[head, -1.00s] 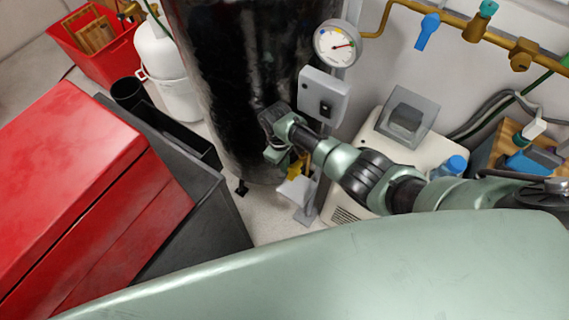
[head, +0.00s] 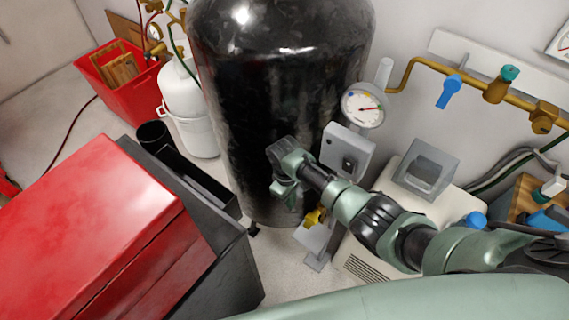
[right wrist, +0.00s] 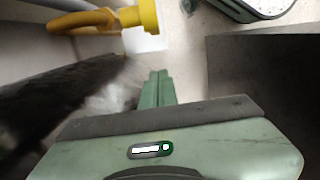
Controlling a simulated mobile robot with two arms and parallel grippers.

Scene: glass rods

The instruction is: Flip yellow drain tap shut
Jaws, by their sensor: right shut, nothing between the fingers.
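The yellow drain tap (head: 314,217) sits low at the right side of the black tank (head: 275,120), below the grey switch box. It also shows at the top of the right wrist view (right wrist: 138,16), with a yellow pipe or lever running left from it. My right gripper (head: 284,192) is to the left of the tap in the head view, in front of the tank. In the right wrist view its fingers (right wrist: 158,88) are closed together and empty, with a gap between their tips and the tap. My left gripper is not in view.
A grey switch box (head: 347,150) and a round gauge (head: 363,105) stand above the tap. A red cabinet (head: 100,220) and a dark bin (head: 225,255) are at the left. A beige unit (head: 385,228) stands to the right. A strip of floor is clear between.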

